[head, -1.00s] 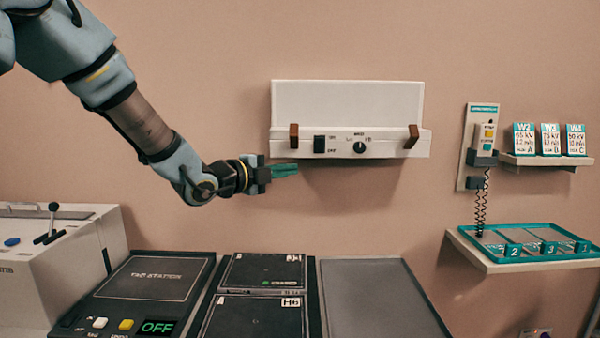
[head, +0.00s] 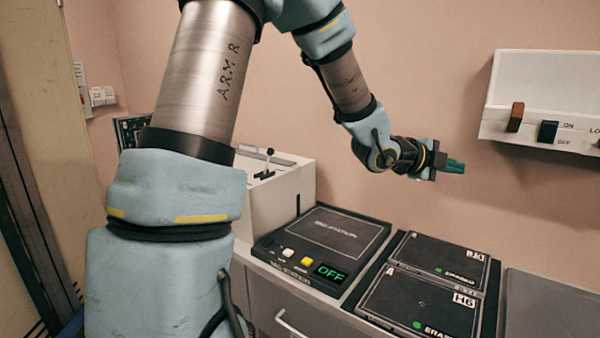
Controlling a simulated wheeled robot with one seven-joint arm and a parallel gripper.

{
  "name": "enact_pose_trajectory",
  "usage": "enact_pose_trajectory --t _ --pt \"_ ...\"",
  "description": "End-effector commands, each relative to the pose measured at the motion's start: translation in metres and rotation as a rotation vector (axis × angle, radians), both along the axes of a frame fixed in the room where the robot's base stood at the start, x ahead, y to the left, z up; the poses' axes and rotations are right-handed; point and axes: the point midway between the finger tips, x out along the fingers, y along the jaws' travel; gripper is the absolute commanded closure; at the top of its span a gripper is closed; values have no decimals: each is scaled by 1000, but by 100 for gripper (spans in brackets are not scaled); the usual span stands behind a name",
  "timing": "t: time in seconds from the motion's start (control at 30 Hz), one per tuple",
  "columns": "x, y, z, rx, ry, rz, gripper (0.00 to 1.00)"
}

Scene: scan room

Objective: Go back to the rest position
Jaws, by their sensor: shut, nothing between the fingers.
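My gripper (head: 453,166) is at the end of my arm, in the air in front of the wall, above the bench. Its green fingers point right and are shut with nothing between them. Nothing hides the gripper.
Below stands a black station (head: 322,245) with a screen reading OFF. Right of it lie two dark plates, one behind (head: 440,255) and one in front (head: 420,302), then a grey tray (head: 550,308). A white machine (head: 270,205) with a lever stands left. A white wall box (head: 550,100) hangs at the right.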

Motion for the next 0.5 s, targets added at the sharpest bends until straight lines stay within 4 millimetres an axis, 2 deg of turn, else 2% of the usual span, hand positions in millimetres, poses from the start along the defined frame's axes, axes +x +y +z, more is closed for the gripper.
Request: enact_pose_trajectory --t 0.03,0.1,0.17,0.23,0.37,0.4,0.5 --pt "18 28 -13 45 78 106 100" --pt "39 71 -33 99 214 273 100" --pt "52 110 -49 132 328 423 100" --pt "60 158 -66 157 466 601 100" --pt "55 249 -93 160 731 954 100" --pt "48 277 -101 150 817 1067 100" --pt "20 339 -116 104 1031 1349 100"
